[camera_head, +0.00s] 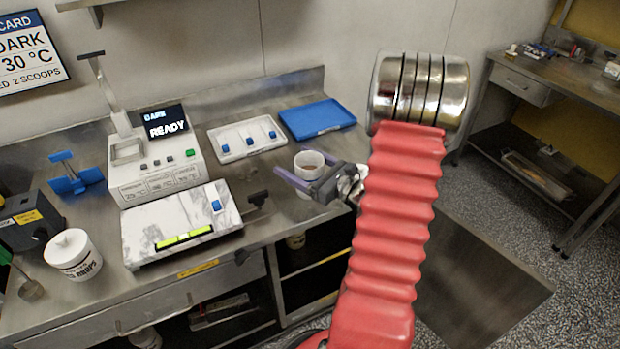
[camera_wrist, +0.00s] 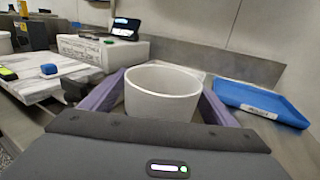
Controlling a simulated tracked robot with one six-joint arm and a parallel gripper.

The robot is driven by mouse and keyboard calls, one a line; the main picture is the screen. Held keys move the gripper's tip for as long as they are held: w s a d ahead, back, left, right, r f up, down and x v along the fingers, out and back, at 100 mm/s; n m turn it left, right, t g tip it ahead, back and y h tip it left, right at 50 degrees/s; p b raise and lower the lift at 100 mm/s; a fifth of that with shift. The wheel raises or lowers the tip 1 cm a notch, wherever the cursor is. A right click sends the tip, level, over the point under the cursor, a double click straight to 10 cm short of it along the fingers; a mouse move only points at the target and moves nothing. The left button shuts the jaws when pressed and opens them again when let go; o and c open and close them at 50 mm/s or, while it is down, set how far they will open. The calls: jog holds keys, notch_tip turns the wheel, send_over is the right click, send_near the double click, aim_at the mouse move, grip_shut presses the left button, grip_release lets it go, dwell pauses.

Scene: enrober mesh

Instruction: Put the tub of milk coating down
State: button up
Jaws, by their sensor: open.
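My gripper (camera_head: 287,184) is open around the tub, one finger on each side. In the wrist view my gripper (camera_wrist: 163,100) shows a small gap at the fingers. The tub's base is hidden in the wrist view.
A machine reading READY (camera_head: 155,160) and a marble slab (camera_head: 180,225) stand to the left. A white tray (camera_head: 247,139) with blue pieces and an empty blue tray (camera_head: 317,118) lie behind. The counter's front edge is near.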

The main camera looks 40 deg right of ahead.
jog(key=shift+c, duration=0.7)
jog(key=c, duration=1.4)
jog(key=shift+r, duration=0.1)
jog(key=shift+r, duration=4.95)
